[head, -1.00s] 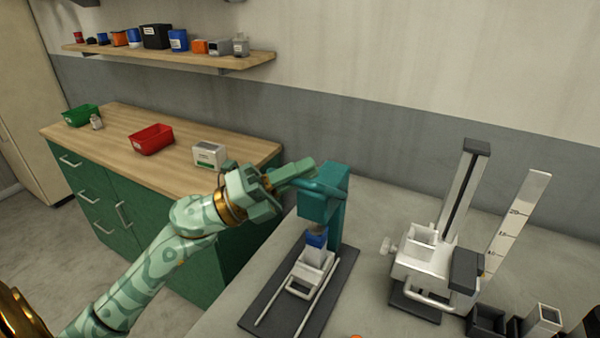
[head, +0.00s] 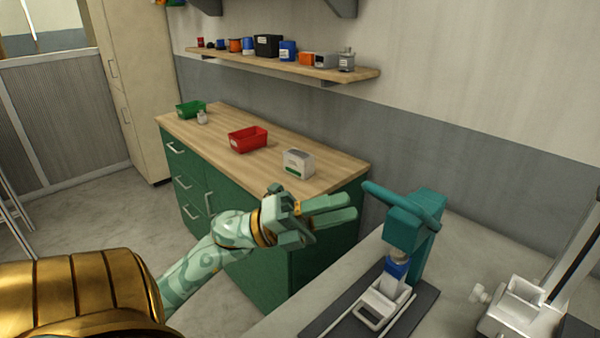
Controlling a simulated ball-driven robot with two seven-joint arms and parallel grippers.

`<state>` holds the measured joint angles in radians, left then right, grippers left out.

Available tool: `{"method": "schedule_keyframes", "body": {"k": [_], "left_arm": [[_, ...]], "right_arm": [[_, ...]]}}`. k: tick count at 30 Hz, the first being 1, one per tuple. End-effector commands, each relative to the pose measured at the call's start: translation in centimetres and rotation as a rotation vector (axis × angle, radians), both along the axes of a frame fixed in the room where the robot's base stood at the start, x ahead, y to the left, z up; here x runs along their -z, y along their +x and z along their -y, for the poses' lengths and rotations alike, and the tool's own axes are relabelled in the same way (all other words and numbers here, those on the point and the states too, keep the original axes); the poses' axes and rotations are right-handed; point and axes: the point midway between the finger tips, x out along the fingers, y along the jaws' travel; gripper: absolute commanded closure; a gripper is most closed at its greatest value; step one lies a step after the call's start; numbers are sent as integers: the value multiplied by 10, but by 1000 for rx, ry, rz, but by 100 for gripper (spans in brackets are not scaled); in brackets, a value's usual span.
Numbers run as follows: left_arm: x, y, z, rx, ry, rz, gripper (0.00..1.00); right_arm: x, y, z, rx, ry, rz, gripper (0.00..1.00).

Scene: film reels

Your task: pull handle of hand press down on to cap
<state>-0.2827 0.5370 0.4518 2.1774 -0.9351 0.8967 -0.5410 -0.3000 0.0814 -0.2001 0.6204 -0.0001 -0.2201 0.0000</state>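The teal hand press (head: 424,240) stands on a dark base plate at the lower right. Its handle (head: 402,203) is a teal bar across the top, sticking out up and to the left. Below the press head is a blue piece (head: 397,267), perhaps the cap, above a white holder (head: 382,302); I cannot tell whether the head touches it. My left gripper (head: 332,224) is open and empty, left of the handle, with its fingers pointing right toward the press. A small gap shows between its fingertips and the handle in the picture. My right gripper is out of view.
A green cabinet with a wooden top (head: 215,128) stands behind my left arm, bearing a green bin (head: 190,109), a red bin (head: 247,140) and a white box (head: 298,163). A white and grey stand (head: 520,305) is right of the press. A wall shelf (head: 335,75) holds small containers.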

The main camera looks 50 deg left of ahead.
Motion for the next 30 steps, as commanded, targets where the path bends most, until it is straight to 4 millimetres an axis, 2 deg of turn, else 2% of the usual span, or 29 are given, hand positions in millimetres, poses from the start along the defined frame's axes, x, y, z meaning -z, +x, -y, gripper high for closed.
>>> {"method": "schedule_keyframes", "body": {"k": [3,9,20,23,24,25,28,30], "left_arm": [[15,-18,-20,-3,-2,-6,63],[25,-38,-41,-1,-1,-3,63],[26,-44,-47,0,-1,1,63],[24,-44,-47,0,-1,1,85],[19,-46,-47,0,-2,0,96],[13,-47,-47,-1,-3,1,100],[-14,-56,-44,-6,-39,-11,100],[-37,-65,-34,7,-105,-35,100]], "right_arm": [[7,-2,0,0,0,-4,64],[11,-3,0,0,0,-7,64],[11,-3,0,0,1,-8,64],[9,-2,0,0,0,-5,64],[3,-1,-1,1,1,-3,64],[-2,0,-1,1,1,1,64],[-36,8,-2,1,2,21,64],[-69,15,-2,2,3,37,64]]}}
